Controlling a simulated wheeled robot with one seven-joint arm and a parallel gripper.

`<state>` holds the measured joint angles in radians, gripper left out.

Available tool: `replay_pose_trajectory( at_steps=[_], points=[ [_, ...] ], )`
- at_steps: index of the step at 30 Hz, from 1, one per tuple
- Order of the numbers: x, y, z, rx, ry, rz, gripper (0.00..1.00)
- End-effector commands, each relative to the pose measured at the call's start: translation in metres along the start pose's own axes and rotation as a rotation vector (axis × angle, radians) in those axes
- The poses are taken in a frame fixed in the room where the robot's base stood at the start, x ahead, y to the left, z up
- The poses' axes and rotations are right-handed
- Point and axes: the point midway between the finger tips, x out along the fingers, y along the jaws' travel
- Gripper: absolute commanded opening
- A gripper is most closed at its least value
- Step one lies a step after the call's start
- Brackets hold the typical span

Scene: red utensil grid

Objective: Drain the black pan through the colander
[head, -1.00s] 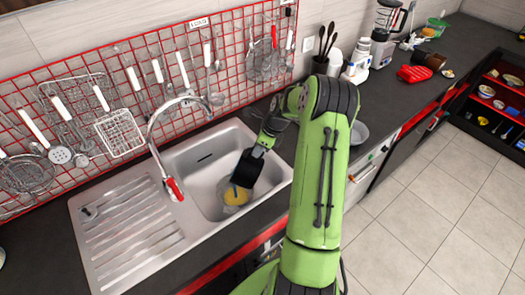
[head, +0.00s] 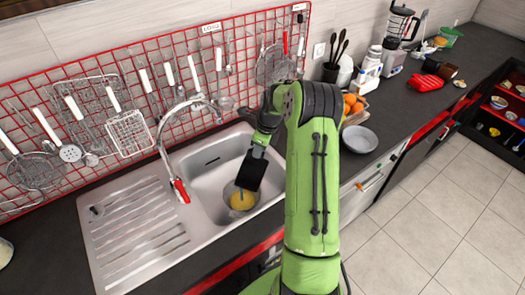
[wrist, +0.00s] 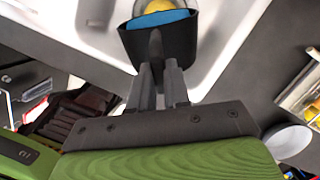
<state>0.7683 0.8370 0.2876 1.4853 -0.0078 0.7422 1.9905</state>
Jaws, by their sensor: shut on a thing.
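My gripper (wrist: 162,80) is shut on the handle of the black pan (wrist: 158,42). Blue liquid (wrist: 158,19) shows inside the pan in the wrist view. In the head view the pan (head: 250,171) is over the sink basin and looks tilted down toward the colander (head: 251,206). The colander sits low in the basin, partly hidden by the pan. Yellow contents (head: 241,201) show in it. A thin bluish streak (head: 240,190) shows between the pan's lower edge and the yellow contents. My gripper's fingers are hidden in the head view.
The faucet (head: 170,125) stands left of the basin, close to the pan. A red grid (head: 110,110) with hanging utensils lines the wall behind. A grey bowl (head: 360,139) and oranges (head: 352,103) are on the counter right of my arm.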

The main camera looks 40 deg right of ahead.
Motion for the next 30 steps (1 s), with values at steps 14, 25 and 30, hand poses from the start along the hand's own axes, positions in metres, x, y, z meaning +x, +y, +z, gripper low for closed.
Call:
replay_pose_trajectory(
  at_steps=[14,25,30],
  points=[
    [0.0,-0.001,0.005,-0.004,0.018,0.0,0.0],
    [-0.003,0.0,0.026,-0.001,0.119,-0.001,0.0],
    [-0.003,0.0,0.026,0.001,0.121,-0.001,0.0]
  ],
)
